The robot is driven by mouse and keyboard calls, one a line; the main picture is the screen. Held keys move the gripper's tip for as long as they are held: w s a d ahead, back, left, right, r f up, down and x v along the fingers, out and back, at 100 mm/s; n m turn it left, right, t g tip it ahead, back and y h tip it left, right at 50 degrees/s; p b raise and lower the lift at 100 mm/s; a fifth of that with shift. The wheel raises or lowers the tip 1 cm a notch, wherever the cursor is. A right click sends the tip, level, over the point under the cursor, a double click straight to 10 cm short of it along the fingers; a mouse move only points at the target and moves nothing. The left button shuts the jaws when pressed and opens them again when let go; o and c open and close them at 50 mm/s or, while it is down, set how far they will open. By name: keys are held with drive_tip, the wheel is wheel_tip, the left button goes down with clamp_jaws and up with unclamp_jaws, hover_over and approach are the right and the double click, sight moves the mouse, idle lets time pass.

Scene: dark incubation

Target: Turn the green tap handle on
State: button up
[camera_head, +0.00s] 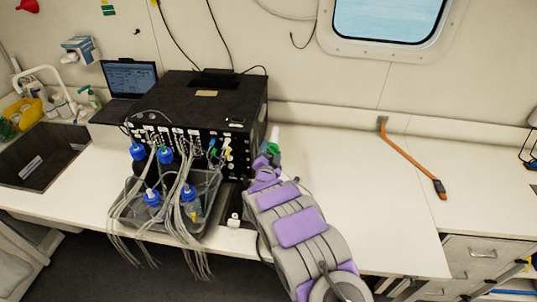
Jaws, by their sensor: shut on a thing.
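A small green tap handle (274,151) shows just beyond the far end of my arm, beside the right side of the black box. A pale piece stands up just behind it. My gripper (269,154) reaches over the bench to the green handle and is shut on it. The fingers are small and partly hidden by my grey and purple arm, so the exact grip and the handle's angle are hard to make out.
The black box (205,95) stands left of my gripper, with a tray (127,205) of blue-capped bottles and hanging tubes in front. A laptop (130,78) and sink (42,155) are further left. An orange strap (410,158) lies right; the bench between is clear.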

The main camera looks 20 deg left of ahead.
drive_tip(key=shift+w+d+r, duration=0.1)
drive_tip(key=shift+d, duration=0.05)
drive_tip(key=o, duration=0.7)
drive_tip(key=shift+d, duration=0.1)
drive_tip(key=o, duration=0.3)
drive_tip(key=shift+d+r, duration=0.15)
drive_tip(key=shift+d, duration=0.2)
drive_tip(key=shift+a, duration=0.25)
drive_tip(key=shift+s+a+f, duration=0.25)
drive_tip(key=shift+s+a, duration=0.05)
drive_tip(key=shift+s, duration=0.2)
drive_tip(key=v, duration=1.1)
drive_tip(key=d+b+v, duration=0.1)
drive_tip(key=v, duration=0.4)
drive_tip(key=shift+s+d, duration=0.1)
drive_tip(key=shift+s, duration=0.15)
drive_tip(key=shift+r, duration=0.1)
